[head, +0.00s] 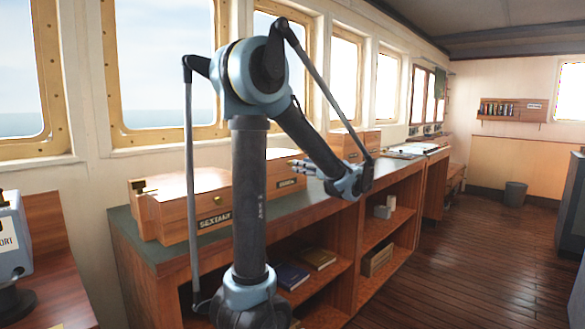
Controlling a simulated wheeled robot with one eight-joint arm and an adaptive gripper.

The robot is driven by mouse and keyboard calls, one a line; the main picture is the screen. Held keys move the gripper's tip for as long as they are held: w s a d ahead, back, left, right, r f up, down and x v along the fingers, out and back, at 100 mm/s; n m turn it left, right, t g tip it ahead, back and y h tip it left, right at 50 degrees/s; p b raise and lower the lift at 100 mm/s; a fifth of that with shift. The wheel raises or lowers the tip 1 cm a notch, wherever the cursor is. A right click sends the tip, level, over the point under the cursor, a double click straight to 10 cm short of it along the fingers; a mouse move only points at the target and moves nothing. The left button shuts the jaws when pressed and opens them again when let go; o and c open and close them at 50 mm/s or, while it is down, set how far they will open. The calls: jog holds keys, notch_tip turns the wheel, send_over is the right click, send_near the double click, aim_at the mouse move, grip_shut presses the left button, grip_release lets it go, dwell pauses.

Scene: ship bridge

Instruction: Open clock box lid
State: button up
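No box in view carries a label that I can read as clock. A wooden box (357,144) with its lid shut stands on the counter, beyond my arm. Nearer, a long wooden box (205,203) has a label reading roughly "SEXTANT". Another labelled wooden box (287,178) stands just behind it, partly hidden by my arm, its label too small to read. My gripper (298,167) is at counter height, fingers pointing left, by the right end of that box. I see nothing held, and the fingers are too small to tell their opening. Contact with the box cannot be told.
The green-topped counter (143,238) runs along the windows, with open shelves below holding books (291,276) and small boxes. A grey device (10,240) stands at the left edge. The wooden floor (470,255) to the right is clear, with a bin (515,195) far back.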

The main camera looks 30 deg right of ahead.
jog(key=shift+x, duration=2.2)
